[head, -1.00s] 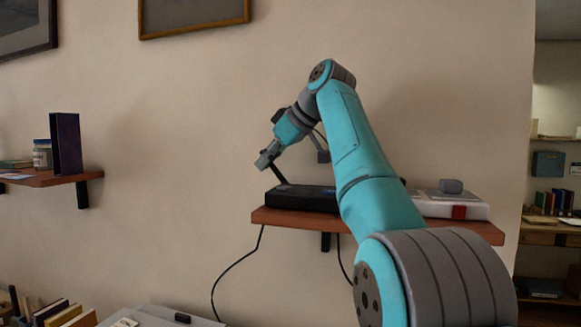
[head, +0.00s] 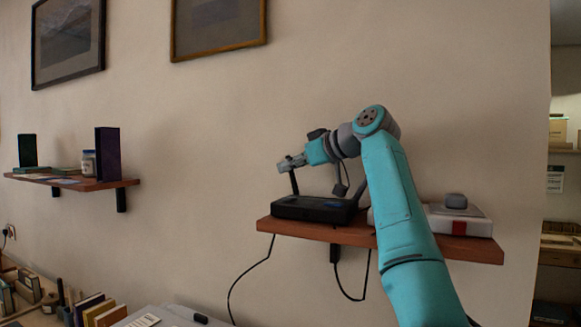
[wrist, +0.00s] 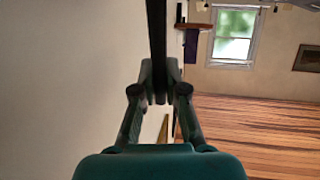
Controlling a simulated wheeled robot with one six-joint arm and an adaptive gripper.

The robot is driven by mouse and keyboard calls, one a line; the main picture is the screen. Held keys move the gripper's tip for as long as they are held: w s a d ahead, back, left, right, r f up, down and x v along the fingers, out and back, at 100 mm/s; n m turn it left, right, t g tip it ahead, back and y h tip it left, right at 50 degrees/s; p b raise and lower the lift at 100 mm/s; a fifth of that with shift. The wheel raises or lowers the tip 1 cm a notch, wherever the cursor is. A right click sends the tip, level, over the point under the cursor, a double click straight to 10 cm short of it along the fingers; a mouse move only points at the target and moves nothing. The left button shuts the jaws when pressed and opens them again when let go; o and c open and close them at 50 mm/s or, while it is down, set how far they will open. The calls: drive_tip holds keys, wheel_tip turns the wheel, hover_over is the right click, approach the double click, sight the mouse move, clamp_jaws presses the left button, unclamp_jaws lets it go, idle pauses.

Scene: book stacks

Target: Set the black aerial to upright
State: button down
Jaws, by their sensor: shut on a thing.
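The black aerial (head: 294,184) rises from the left end of a black router box (head: 313,209) on the wooden wall shelf. It stands close to upright, its top leaning slightly left in the head view. My gripper (head: 286,165) is shut on the aerial's upper part, coming in from the right above the box. In the wrist view the aerial (wrist: 157,38) is a dark vertical strip running up from between my fingertips (wrist: 160,82).
The wooden shelf (head: 275,227) also carries a white box with a red patch (head: 472,224) and a small grey device (head: 456,201) on top. Black cables (head: 252,272) hang below. Another shelf (head: 130,184) with books is at left. The wall between is clear.

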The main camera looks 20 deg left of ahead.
drive_tip(key=c, duration=1.2)
unclamp_jaws()
drive_tip(key=shift+d, duration=0.1)
drive_tip(key=v, duration=1.1)
drive_tip(key=shift+s+d+r, duration=0.1)
drive_tip(key=shift+d+r, duration=0.15)
drive_tip(key=shift+d, duration=0.1)
